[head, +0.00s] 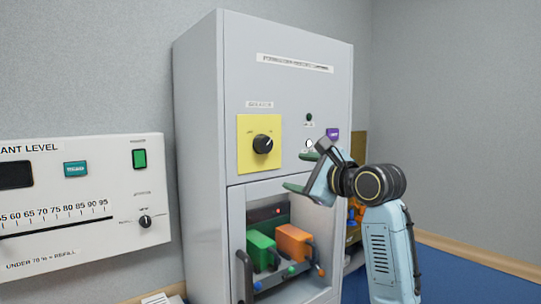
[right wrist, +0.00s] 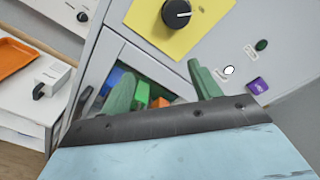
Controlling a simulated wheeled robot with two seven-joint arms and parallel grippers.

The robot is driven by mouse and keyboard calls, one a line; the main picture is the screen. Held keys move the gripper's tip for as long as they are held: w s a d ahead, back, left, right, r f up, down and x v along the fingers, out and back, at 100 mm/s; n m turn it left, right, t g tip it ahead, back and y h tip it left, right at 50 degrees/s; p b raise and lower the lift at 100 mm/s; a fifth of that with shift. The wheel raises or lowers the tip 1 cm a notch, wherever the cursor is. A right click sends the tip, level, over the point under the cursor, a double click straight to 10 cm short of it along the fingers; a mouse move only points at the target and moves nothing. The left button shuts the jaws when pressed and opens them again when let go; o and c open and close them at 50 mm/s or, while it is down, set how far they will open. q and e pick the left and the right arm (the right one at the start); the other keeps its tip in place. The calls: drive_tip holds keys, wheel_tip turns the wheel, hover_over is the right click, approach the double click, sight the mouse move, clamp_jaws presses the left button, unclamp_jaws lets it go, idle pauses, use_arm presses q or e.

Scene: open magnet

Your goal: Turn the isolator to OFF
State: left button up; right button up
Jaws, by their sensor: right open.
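The isolator is a black rotary knob (head: 262,144) on a yellow plate (head: 246,163), on the upper front of a grey cabinet (head: 200,150). The knob's pointer mark is too small to read for certain. In the right wrist view the knob (right wrist: 176,14) is at the top, beyond the fingertips. My right gripper (head: 300,172) is open and empty, to the right of and below the knob, apart from it. Its two green fingers (right wrist: 160,85) are spread in the right wrist view. My left gripper is not in view.
An open bay below holds a green block (head: 261,249) and an orange block (head: 293,243). A purple button (head: 332,134) and a dark green lamp (head: 309,117) are right of the knob. A white level panel (head: 80,195) stands left. An orange tray (right wrist: 14,57) shows in the right wrist view.

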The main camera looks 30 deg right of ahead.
sight(267, 146)
wheel_tip(267, 146, up, 5)
drive_tip(key=s+m, duration=0.1)
drive_tip(key=s, duration=0.1)
drive_tip(key=shift+t, duration=0.4)
drive_tip(key=w+p, duration=0.1)
drive_tip(key=w, duration=0.3)
drive_tip(key=w+a+p, duration=0.1)
drive_tip(key=w, duration=0.3)
drive_tip(key=w+p, duration=0.1)
drive_tip(key=w, duration=0.3)
drive_tip(key=shift+w+a, duration=0.15)
drive_tip(key=shift+a, duration=0.15)
drive_tip(key=c, duration=1)
drive_tip(key=shift+o, duration=0.2)
